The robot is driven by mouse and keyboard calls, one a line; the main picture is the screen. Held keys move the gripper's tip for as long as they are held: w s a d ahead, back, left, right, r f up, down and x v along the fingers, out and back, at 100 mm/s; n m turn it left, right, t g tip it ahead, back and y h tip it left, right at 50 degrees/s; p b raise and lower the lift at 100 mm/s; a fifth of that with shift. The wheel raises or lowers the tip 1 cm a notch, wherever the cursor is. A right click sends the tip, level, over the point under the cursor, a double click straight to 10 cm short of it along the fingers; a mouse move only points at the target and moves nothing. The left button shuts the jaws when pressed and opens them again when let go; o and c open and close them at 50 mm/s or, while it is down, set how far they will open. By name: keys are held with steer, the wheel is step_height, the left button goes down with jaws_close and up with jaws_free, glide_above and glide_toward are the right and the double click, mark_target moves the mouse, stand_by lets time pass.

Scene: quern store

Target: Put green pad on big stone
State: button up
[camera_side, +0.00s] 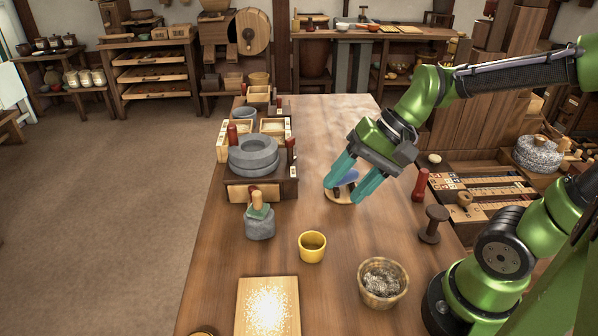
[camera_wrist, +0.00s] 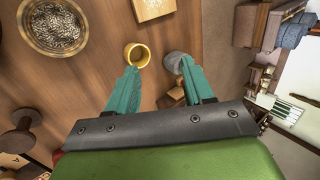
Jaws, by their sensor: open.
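The green pad (camera_side: 260,212) appears as a small green piece around the foot of a wooden peg, on top of a small grey stone (camera_side: 260,229) on the table. The big stone (camera_side: 253,157) is a grey round stack on a wooden box at the table's left edge. My gripper (camera_side: 348,190) is open, its teal fingers pointing down over a pale round disc (camera_side: 342,196) with something blue and dark on it, partly hidden. I see nothing held. In the wrist view, a grey object (camera_wrist: 175,62), likely the small stone, lies beyond the right finger.
A yellow cup (camera_side: 312,247) stands right of the small stone. A pale board (camera_side: 268,308) and a basket of grain (camera_side: 382,283) are at the front. A red peg (camera_side: 420,185) and a dark spool (camera_side: 433,224) stand at right. The table's far middle is clear.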

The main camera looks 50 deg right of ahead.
steer(key=d+r+n+t+h, duration=0.1)
steer(key=s+r+n+t+h, duration=0.1)
steer(key=n, duration=0.1)
steer(key=s+d+r+n+h, duration=0.1)
steer(key=r+n, duration=0.1)
steer(key=shift+d+t, duration=0.35)
steer(key=shift+t, duration=0.05)
